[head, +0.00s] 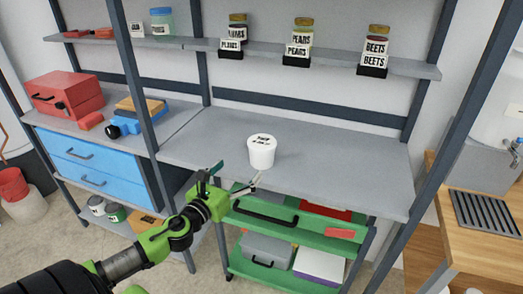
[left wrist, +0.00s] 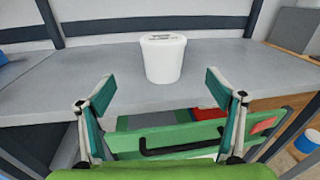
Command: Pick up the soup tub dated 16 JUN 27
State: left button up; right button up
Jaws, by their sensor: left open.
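A white tub (head: 262,152) with a lid stands upright on the grey shelf top near its front edge. Its lid carries dark print that is too small to read. In the left wrist view the tub (left wrist: 163,58) stands straight ahead, beyond my fingertips. My left gripper (head: 237,174) is open and empty, just in front of the shelf edge and short of the tub. Its two fingers show spread apart in the left wrist view (left wrist: 160,88), not touching the tub. My right gripper is not in view.
The grey shelf top (head: 340,160) is clear around the tub. Below it is a green cart (head: 290,222) with a dark handle. Labelled jars, including pears (head: 299,38) and beets (head: 374,52), stand on the upper shelf. A red toolbox (head: 65,92) and a blue tool (head: 140,117) lie left, beyond a dark post.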

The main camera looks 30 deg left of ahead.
pick_arm(q)
notch_tip(320, 180, up, 2)
jog(key=w+m, duration=0.1)
jog(key=p, duration=0.1)
send_near(262, 141)
jog(key=w, duration=0.3)
jog(key=shift+w+f, duration=0.3)
jog(key=shift+f, duration=0.05)
jog(key=shift+w+a+f+p, duration=0.1)
jog(key=shift+w+a, duration=0.05)
jog(key=shift+w, duration=0.9)
jog(key=shift+w+a+f+p, duration=0.1)
jog(key=shift+w+f+p, duration=0.05)
jog(key=shift+w, duration=0.85)
jog(key=shift+w+a+f+p, duration=0.1)
jog(key=shift+w+a, duration=0.05)
jog(key=shift+w, duration=0.9)
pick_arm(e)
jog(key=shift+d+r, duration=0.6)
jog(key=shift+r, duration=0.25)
pick_arm(q)
jog(key=shift+r, duration=0.1)
jog(key=c, duration=1.6)
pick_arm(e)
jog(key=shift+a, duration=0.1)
